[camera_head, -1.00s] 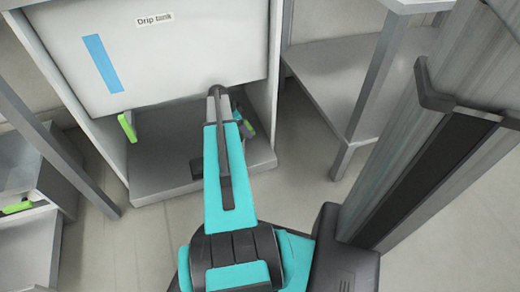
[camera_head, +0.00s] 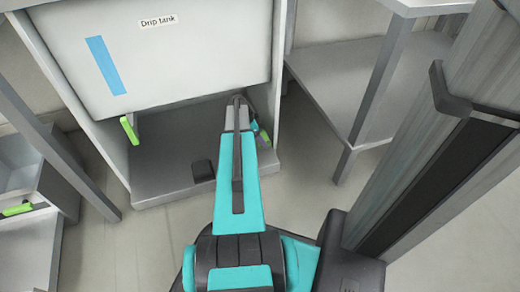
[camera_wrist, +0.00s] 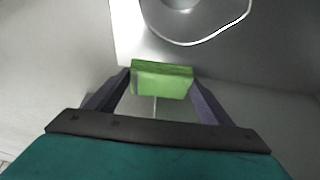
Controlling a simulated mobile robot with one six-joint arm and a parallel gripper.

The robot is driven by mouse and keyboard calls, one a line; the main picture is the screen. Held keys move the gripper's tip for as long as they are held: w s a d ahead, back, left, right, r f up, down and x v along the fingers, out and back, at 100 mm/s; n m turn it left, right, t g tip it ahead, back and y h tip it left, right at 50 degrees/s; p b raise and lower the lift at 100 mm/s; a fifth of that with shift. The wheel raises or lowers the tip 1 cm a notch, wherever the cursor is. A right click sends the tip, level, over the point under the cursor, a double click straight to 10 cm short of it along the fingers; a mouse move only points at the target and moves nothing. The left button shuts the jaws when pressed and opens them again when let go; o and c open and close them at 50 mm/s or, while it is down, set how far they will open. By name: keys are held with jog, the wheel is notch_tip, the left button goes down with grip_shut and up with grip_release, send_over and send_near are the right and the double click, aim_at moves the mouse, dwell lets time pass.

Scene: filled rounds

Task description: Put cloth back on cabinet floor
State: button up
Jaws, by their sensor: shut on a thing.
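A green, block-shaped thing (camera_wrist: 162,80), which looks like the folded cloth, sits between my two dark fingers in the wrist view. My gripper (camera_wrist: 162,92) is shut on it. In the head view my gripper (camera_head: 260,134) is at the right side of the cabinet opening, largely hidden behind my arm. A bit of green shows there. The cabinet floor (camera_head: 160,165) is grey, below a white tank panel (camera_head: 190,55) labelled "Drip tank". I cannot tell how far the held thing is above the floor.
A small dark object (camera_head: 203,170) is on the cabinet floor near its front. A green piece (camera_head: 130,130) shows at the cabinet's left side. A drawer with a green handle (camera_head: 17,209) stands at the left. A grey shelf unit (camera_head: 335,90) stands at the right.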

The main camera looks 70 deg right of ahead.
jog(key=shift+f+b, duration=0.3)
jog(key=shift+f, duration=1)
jog(key=shift+f+b, duration=1.05)
jog(key=shift+f, duration=1.45)
jog(key=shift+f, duration=0.1)
jog(key=o, duration=1)
